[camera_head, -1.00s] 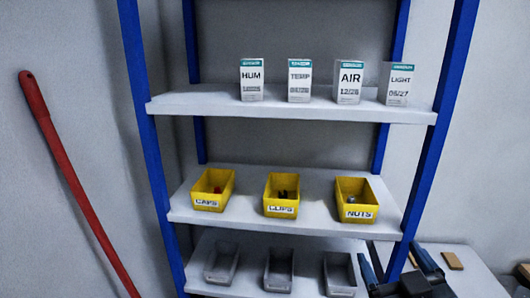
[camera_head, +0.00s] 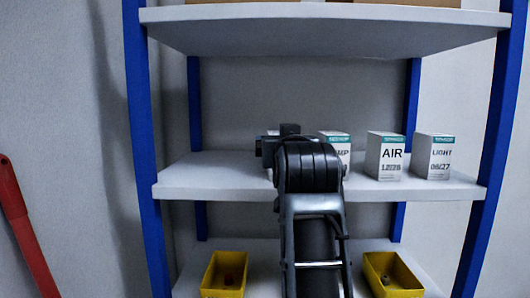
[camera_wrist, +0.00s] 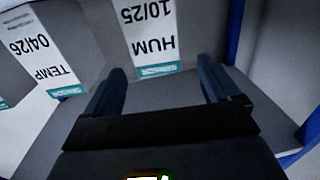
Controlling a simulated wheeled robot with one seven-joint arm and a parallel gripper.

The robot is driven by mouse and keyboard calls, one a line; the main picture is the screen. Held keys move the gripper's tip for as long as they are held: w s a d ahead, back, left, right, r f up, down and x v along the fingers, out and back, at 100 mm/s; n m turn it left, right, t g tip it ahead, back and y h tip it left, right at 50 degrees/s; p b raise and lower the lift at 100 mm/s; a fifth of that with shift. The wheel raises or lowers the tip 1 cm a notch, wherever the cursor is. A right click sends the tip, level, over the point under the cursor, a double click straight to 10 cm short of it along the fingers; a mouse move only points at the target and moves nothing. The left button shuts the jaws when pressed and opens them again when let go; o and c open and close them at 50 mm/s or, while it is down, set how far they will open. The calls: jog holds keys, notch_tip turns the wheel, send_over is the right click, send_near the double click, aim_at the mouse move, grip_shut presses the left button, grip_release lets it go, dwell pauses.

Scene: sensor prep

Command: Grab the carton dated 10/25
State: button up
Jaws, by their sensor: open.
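The carton marked HUM 10/25 (camera_wrist: 150,35) shows upside down in the wrist view, standing at the top middle, its teal band towards my gripper. My gripper (camera_wrist: 162,68) is open, with its two fingers spread and nothing held. The carton lies ahead, between the lines of the fingers; I cannot tell whether the tips reach past its front.
On the same white shelf (camera_head: 215,178), the AIR 12/26 carton (camera_head: 385,157) and the LIGHT 06/27 carton (camera_head: 433,157) stand to the right. Blue posts (camera_head: 147,150) frame the shelf. Yellow bins (camera_head: 393,277) sit below, and another shelf (camera_head: 320,22) is above.

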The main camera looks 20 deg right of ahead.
jog(key=p+x, duration=0.1)
jog(key=x, duration=0.2)
jog(key=shift+w+r, duration=0.15)
jog(key=shift+w, duration=0.05)
jog(key=p+x, duration=0.1)
jog(key=x, duration=0.3)
jog(key=shift+w+d, duration=0.2)
jog(key=c, duration=1.1)
